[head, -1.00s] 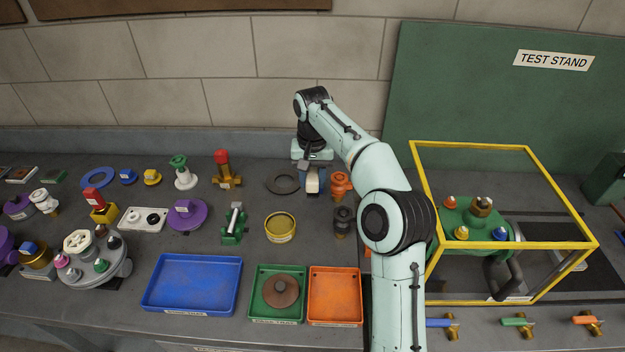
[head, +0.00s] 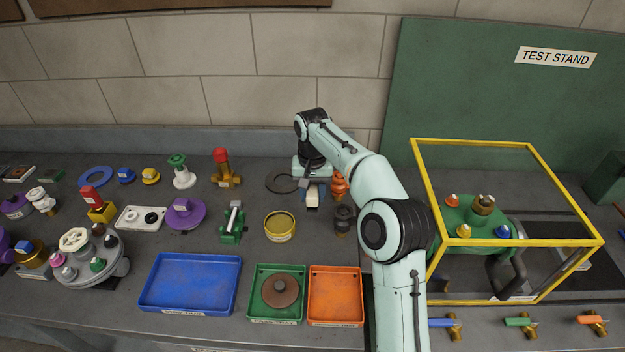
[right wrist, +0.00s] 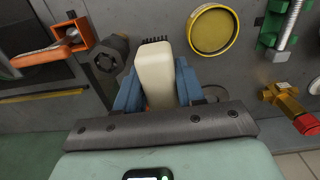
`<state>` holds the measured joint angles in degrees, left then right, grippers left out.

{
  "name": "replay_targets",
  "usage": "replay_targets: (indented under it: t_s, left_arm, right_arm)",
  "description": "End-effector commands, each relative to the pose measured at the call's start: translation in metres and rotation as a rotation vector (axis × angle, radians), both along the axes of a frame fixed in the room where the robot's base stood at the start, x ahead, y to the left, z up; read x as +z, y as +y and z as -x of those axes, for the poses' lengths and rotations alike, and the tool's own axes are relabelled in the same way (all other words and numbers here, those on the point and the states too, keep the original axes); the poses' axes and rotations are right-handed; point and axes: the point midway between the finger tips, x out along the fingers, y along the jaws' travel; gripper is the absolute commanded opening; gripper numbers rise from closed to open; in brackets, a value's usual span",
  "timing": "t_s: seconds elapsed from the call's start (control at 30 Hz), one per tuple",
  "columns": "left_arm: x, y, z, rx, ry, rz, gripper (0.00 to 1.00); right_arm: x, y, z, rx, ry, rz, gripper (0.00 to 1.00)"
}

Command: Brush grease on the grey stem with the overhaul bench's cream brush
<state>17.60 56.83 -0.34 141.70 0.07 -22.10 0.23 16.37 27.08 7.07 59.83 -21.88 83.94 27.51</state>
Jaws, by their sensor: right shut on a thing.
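The cream brush (right wrist: 156,75) is gripped between the blue fingers of my right gripper (right wrist: 155,95), its dark bristles pointing away from the wrist. In the head view my right gripper (head: 312,189) holds the brush (head: 312,201) behind and to the right of a round yellow tin (head: 280,226), apart from it. The tin also shows in the right wrist view (right wrist: 213,30). A grey stem (head: 235,215) lies in a green vise-like holder (head: 232,238) left of the tin; the right wrist view shows the stem too (right wrist: 290,25). My left gripper is out of view.
A dark fitting (head: 344,220) and an orange part (head: 339,185) stand close right of the gripper. A brass valve with a red top (head: 222,168) stands behind the holder. Blue (head: 190,282), green (head: 253,295) and orange (head: 335,296) trays line the front. A yellow-framed cage (head: 520,245) is at right.

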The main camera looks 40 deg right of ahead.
Motion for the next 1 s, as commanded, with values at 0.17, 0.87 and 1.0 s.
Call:
replay_targets:
  t_s: [0.17,0.87,1.0]
  left_arm:
    - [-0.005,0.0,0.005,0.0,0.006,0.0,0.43]
    - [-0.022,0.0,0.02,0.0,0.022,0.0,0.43]
    - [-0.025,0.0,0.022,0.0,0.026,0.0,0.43]
  right_arm:
    - [-0.012,0.0,0.001,0.0,0.002,0.0,0.14]
    - [-0.054,0.0,0.0,0.001,0.002,-0.001,0.14]
    - [-0.063,0.0,0.0,0.0,0.002,-0.001,0.14]
